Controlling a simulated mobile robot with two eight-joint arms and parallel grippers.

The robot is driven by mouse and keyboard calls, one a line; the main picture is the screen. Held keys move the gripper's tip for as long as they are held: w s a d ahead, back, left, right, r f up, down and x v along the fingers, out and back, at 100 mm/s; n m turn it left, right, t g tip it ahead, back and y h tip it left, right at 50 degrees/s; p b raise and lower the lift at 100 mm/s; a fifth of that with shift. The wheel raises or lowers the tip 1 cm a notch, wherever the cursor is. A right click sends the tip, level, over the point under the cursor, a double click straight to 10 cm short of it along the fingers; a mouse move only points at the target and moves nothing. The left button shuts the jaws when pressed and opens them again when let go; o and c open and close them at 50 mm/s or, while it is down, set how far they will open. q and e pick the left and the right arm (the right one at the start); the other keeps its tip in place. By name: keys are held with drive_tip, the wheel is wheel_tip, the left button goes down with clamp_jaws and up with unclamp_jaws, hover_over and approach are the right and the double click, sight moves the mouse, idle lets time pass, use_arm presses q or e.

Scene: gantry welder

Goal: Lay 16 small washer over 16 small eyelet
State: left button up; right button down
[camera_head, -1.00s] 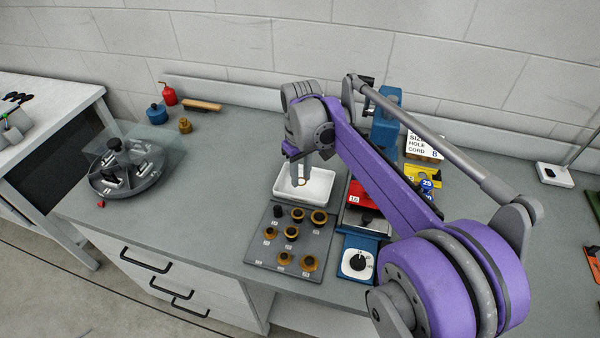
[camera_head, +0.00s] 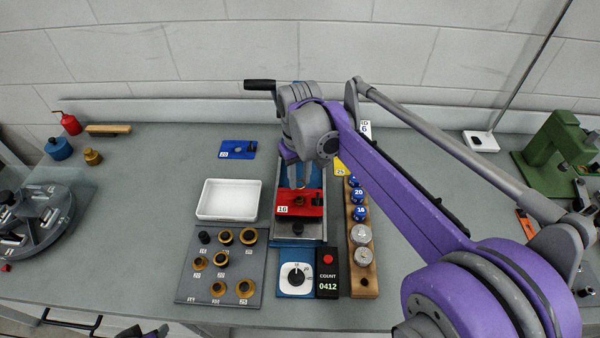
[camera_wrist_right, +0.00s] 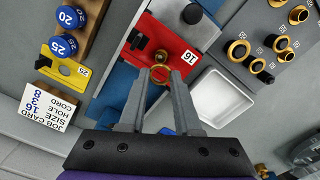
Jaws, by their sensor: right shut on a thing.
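My right gripper (camera_wrist_right: 161,79) is shut on a small brass ring washer (camera_wrist_right: 159,75), held between its fingertips. In the head view this gripper (camera_head: 301,183) is over the red block marked 16 (camera_head: 288,211), on the blue press. In the wrist view a brass eyelet (camera_wrist_right: 161,57) sits on the red block (camera_wrist_right: 183,57), just beyond the held washer. The washer looks close to the eyelet but apart from it in the picture; the height gap cannot be told.
A white tray (camera_head: 229,213) is left of the press. A grey board (camera_head: 190,286) with several brass parts lies in front of it. A wooden rack (camera_head: 362,275) with blue and silver knobs stands right. A blue plate (camera_head: 229,154) lies behind the tray.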

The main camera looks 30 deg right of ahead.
sight(300, 200)
drive_tip(key=shift+s+a+f+b, duration=0.1)
drive_tip(key=shift+f+b, duration=0.4)
drive_tip(key=shift+f, duration=0.35)
use_arm(q)
drive_tip(key=shift+s+f+b, duration=0.2)
drive_tip(key=shift+f+b, duration=0.2)
drive_tip(key=shift+f, duration=0.3)
drive_tip(key=shift+s+f+b, duration=0.25)
drive_tip(key=shift+f+b, duration=0.15)
drive_tip(key=shift+f, duration=0.3)
drive_tip(key=shift+s+f+b, duration=0.2)
drive_tip(key=shift+f+b, duration=0.2)
drive_tip(key=shift+f, duration=0.3)
use_arm(e)
drive_tip(key=shift+f, duration=1.85)
use_arm(q)
drive_tip(key=shift+f+b, duration=0.35)
drive_tip(key=shift+f, duration=0.05)
use_arm(e)
drive_tip(key=shift+f, duration=0.6)
drive_tip(key=c, duration=0.5)
unclamp_jaws()
use_arm(q)
drive_tip(key=shift+w+r+p, duration=0.1)
drive_tip(key=shift+r+p, duration=0.4)
drive_tip(key=shift+r, duration=0.05)
use_arm(e)
wheel_tip(300, 200, up, 11)
drive_tip(key=shift+f, duration=0.1)
